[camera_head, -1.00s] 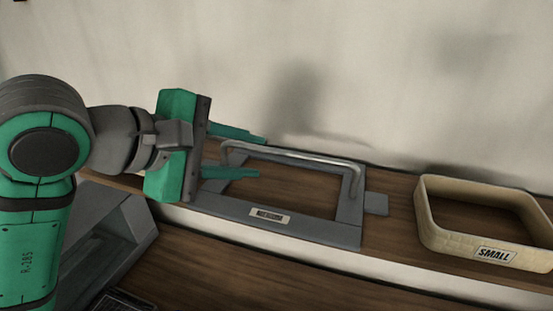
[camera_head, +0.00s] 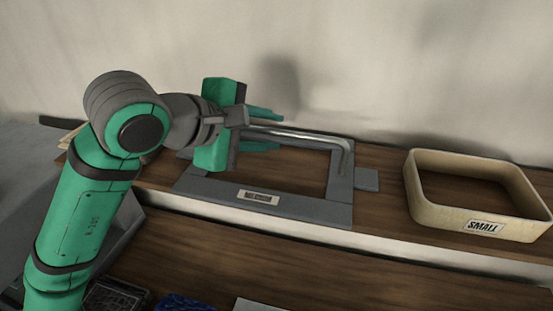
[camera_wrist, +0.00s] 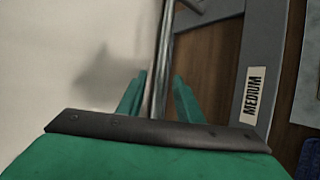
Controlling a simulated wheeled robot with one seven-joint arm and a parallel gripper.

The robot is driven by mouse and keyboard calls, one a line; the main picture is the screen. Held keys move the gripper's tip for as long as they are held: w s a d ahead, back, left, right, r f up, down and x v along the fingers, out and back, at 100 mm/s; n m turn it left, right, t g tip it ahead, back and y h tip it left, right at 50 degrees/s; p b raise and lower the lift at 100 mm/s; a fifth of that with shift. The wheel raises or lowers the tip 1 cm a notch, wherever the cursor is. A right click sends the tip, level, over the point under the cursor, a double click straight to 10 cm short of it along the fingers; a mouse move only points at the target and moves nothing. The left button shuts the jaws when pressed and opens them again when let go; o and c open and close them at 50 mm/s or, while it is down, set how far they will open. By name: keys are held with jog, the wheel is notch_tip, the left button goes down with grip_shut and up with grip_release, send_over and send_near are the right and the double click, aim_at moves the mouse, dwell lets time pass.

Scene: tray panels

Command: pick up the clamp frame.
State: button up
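The clamp frame (camera_head: 310,208) is a flat grey rectangular frame on the wooden shelf, with a raised metal bar (camera_head: 312,138) along its far side and a small tab at its right end. Its label reads MEDIUM in the wrist view (camera_wrist: 268,60). My gripper (camera_head: 280,132) is at the left part of the bar, its green fingers apart. In the wrist view my gripper (camera_wrist: 159,78) has one finger on each side of the bar (camera_wrist: 160,60), with gaps visible. The frame's left part is partly hidden by my gripper.
A tan open tray (camera_head: 440,212) labelled SMALL stands on the shelf to the right. The wall is close behind the frame. Below the shelf edge, a blue item (camera_head: 185,303) and a dark item (camera_head: 115,297) lie on the lower surface.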

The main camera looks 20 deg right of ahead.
jog(key=shift+w+d+f, duration=0.2)
jog(key=shift+w+f, duration=0.1)
jog(key=shift+f, duration=0.1)
jog(key=shift+s+d, duration=0.1)
jog(key=shift+d, duration=0.05)
grip_shut()
dwell(1.0)
